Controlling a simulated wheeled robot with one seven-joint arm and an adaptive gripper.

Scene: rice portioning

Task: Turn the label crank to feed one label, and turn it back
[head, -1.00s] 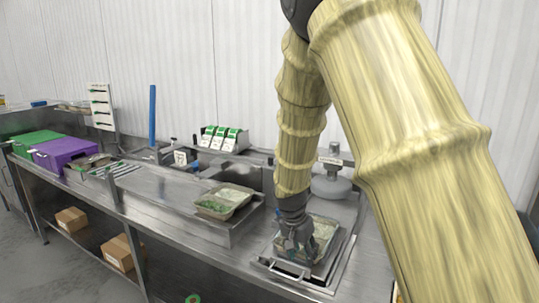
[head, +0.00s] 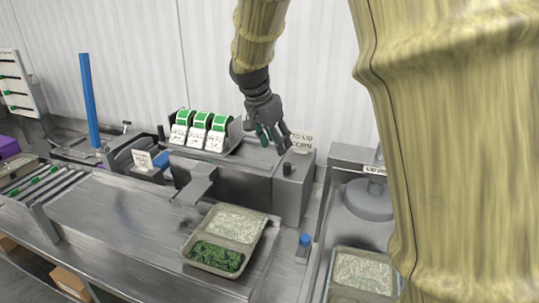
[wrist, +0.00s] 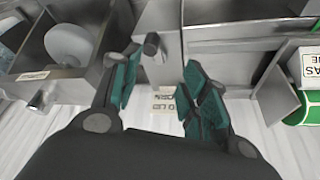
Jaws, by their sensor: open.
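The label unit is a grey metal box (head: 240,178) with white-and-green label rolls (head: 200,132) in a row at its back left. A short dark upright knob (head: 287,168) stands at its right end and looks like the crank handle. It also seems to show in the wrist view as a dark cylinder (wrist: 151,45), beyond and between the fingertips. My gripper (head: 272,142) is open and empty, pointing down above and behind the knob, apart from it. Its teal-padded fingers spread wide in the wrist view (wrist: 160,82).
A two-part tray (head: 228,237) of rice and greens sits on the front ledge. Another rice tray (head: 362,272) sits in the press station (head: 355,153) at right. A small sign (head: 302,142) stands behind the knob. A blue button (head: 305,240) is in front.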

